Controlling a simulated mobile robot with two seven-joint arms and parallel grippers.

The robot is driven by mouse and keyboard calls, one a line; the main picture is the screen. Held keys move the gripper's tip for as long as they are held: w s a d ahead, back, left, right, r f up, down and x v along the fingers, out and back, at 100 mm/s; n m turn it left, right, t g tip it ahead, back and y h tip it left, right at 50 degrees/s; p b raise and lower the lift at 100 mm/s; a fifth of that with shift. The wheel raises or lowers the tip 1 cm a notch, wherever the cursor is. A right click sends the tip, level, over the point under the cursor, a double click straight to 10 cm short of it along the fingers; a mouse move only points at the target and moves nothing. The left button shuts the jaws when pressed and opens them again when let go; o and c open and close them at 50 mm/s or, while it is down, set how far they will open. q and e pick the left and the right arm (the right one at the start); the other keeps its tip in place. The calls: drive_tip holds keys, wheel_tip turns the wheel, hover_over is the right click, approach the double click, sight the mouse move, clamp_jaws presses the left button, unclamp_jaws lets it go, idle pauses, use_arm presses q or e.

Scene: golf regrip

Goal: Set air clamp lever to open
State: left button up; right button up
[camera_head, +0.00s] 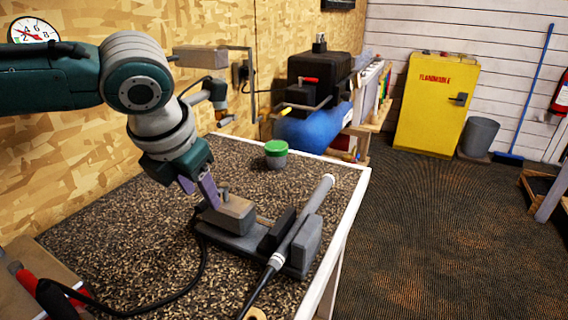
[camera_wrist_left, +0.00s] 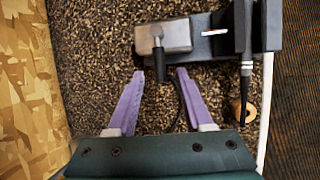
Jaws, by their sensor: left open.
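The air clamp's dark jaws (camera_head: 282,229) sit on the speckled bench top, with a brown-grey block (camera_head: 232,216) on the left side. The clamp's lever (camera_wrist_left: 158,62) stands on that block, and its dark handle points toward my left gripper in the wrist view. My left gripper (camera_head: 212,195) has purple fingers that are open. In the wrist view the gripper (camera_wrist_left: 157,73) has the handle's end between its fingertips, with space on both sides. A golf club (camera_head: 303,224) lies across the clamp between the dark jaws. My right gripper is not in view.
A green-lidded jar (camera_head: 276,152) stands behind the clamp. A black hose (camera_head: 198,262) curves over the bench (camera_head: 130,238). A red-handled tool (camera_head: 42,287) lies at the front left. The wooden wall is close on the left.

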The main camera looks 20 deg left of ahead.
use_arm(q)
drive_tip(key=shift+x, duration=1)
clamp_jaws()
idle(0.8)
